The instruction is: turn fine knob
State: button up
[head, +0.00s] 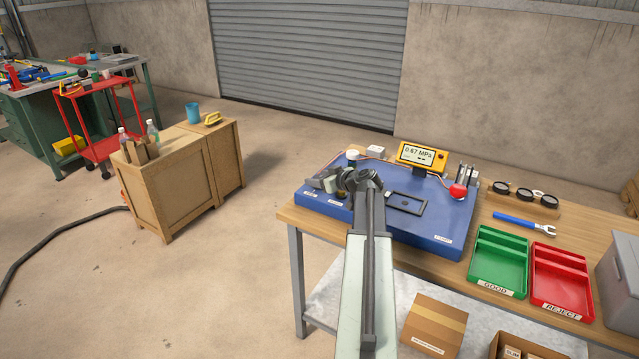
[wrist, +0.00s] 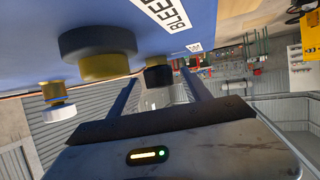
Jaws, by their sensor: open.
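My gripper (head: 322,182) is over the left part of the blue panel (head: 425,233) in the head view. In the wrist view its two fingers (wrist: 158,92) are apart, with a small black knob-like part (wrist: 158,76) between or just beyond their tips; contact cannot be told. A large black and brass knob (wrist: 97,52) stands beside them, near a label reading BLEED (wrist: 165,12). A brass fitting with a white cap (wrist: 57,102) is farther left; a white cap (head: 352,155) shows behind my gripper. No readable label shows which knob is the fine one.
A yellow gauge (head: 422,156) reads about 0.67 MPa at the panel's back. A red ball-shaped part (head: 458,191) is at the panel's right. A wrench (head: 525,224), green tray (head: 497,262) and red tray (head: 562,280) lie right of the panel on the wooden bench.

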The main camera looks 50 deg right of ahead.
jog(key=shift+w, duration=0.15)
jog(key=c, duration=1.1)
grip_shut()
jog(key=shift+a+m+h, duration=0.15)
jog(key=shift+m+h, duration=0.25)
jog(key=shift+h, duration=0.1)
